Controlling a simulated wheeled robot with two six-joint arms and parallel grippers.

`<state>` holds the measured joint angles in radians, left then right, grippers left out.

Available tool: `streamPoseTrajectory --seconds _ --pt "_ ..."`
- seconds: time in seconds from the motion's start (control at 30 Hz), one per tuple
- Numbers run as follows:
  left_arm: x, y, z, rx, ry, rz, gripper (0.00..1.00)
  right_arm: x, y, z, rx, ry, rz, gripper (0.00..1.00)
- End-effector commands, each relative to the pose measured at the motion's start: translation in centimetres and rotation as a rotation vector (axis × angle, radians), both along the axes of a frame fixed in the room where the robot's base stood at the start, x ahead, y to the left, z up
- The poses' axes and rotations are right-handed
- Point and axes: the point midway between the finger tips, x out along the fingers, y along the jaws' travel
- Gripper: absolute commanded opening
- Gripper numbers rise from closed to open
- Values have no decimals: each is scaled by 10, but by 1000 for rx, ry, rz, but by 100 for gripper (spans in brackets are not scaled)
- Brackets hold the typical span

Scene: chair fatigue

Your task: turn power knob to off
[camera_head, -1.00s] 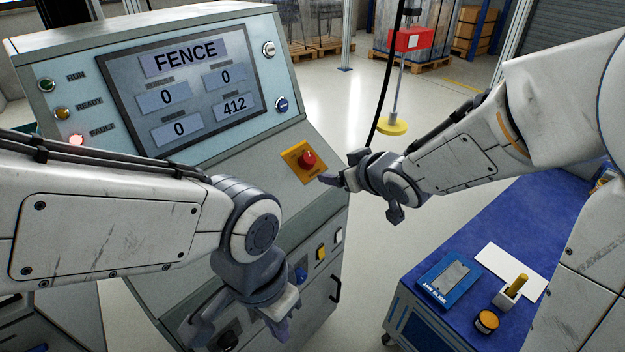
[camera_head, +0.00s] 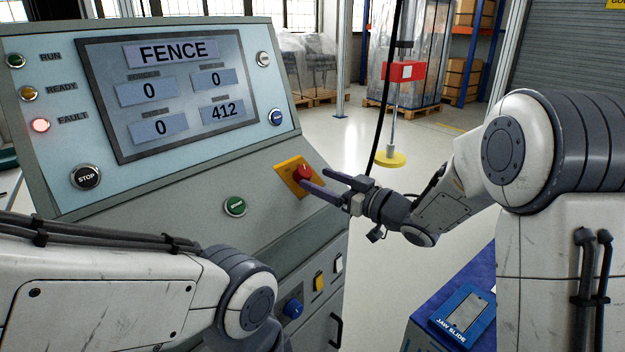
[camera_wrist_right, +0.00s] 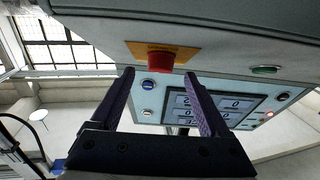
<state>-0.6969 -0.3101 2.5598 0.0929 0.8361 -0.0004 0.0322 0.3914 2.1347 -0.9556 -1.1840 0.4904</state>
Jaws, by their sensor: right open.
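A blue knob (camera_head: 294,308) sits low on the front of the grey control cabinet (camera_head: 130,195); its label is too small to read, so I cannot tell whether it is the power knob. My right gripper (camera_head: 316,181) is open and empty, with its fingertips near the red mushroom button (camera_head: 303,173) on a yellow plate. In the right wrist view the red button (camera_wrist_right: 161,60) shows between the two fingers (camera_wrist_right: 158,78), just past their tips; contact cannot be told. My left arm crosses the lower left, and its gripper is out of view.
The cabinet's screen (camera_head: 175,95) reads FENCE, and the fault lamp (camera_head: 40,125) glows. Stop (camera_head: 86,177) and green (camera_head: 235,206) buttons, yellow and white switches and a black handle are on the cabinet. A blue bench (camera_head: 430,310) stands right. A cable hangs behind the right gripper.

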Motion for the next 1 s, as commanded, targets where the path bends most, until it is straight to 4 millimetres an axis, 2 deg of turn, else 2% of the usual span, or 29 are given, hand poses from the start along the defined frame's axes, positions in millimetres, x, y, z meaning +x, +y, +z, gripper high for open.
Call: streamPoseTrajectory --seconds 0.03,0.2,0.57,0.77,0.8,1.0 --pt "0 0 -2 0 0 0 0 5 8 -1 0 0 4 79" --pt "0 0 -4 0 0 0 0 18 21 0 1 1 2 79" --pt "0 0 -4 0 0 0 0 22 24 0 0 1 -1 79" --pt "0 0 -4 0 0 0 0 22 24 0 -1 1 -1 7" --pt "0 0 -4 0 0 0 0 22 24 0 -1 1 -2 0" --pt "0 0 -2 0 0 0 0 22 22 1 -3 -4 6 0"
